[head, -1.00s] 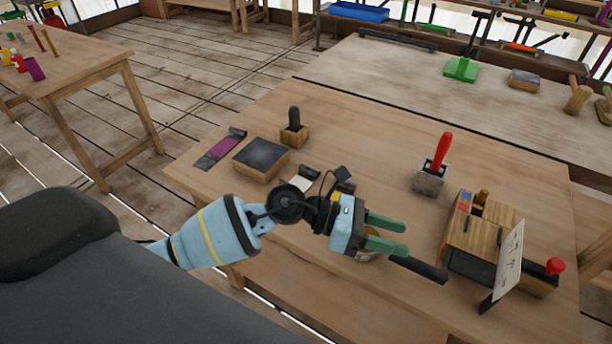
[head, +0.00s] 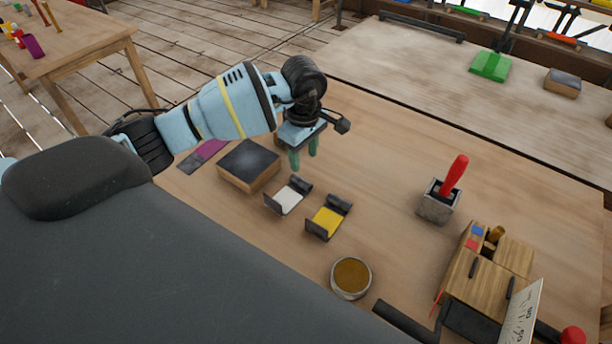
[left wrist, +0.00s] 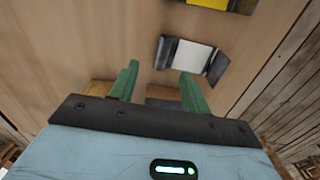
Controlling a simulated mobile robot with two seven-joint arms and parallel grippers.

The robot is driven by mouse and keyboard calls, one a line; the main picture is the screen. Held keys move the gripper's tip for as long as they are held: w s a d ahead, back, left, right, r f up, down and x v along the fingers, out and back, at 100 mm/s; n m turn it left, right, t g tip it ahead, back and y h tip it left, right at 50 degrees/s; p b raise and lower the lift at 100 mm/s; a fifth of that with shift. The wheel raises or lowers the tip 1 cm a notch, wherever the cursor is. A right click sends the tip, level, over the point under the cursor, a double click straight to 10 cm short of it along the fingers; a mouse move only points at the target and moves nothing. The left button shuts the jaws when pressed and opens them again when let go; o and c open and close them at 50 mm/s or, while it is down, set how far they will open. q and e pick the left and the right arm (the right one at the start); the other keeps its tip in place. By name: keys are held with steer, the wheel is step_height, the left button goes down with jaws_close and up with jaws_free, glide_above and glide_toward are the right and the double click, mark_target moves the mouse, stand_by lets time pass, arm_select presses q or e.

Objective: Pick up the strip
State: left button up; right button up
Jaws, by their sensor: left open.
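Three strips with dark raised ends lie on the workbench (head: 400,160): a purple one (head: 207,152), a white one (head: 287,198) and a yellow one (head: 326,222). I cannot tell which is the task's strip. My left gripper (head: 304,155) is open and empty, fingers pointing down, above the bench behind the white strip. The arm partly covers the purple strip. In the left wrist view, the white strip (left wrist: 193,56) lies beyond the green fingertips (left wrist: 160,72), and the yellow strip (left wrist: 222,4) is cut by the top edge. My right gripper is not in view.
A dark-topped wooden block (head: 250,163) stands left of the white strip. A round tin (head: 351,278) is near the front edge. A grey holder with a red handle (head: 440,205) and a wooden box (head: 488,275) stand right. The bench's middle is clear.

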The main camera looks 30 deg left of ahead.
mark_target(303, 180)
arm_select(q)
steer(key=shift+s, duration=0.25)
steer(key=shift+s+f, duration=0.1)
steer(key=shift+f, duration=1.55)
step_height(303, 180, down, 3)
steer(key=shift+f+p, duration=0.2)
steer(key=shift+p, duration=0.1)
steer(key=shift+f, duration=0.5)
steer(key=c, duration=0.9)
jaws_close()
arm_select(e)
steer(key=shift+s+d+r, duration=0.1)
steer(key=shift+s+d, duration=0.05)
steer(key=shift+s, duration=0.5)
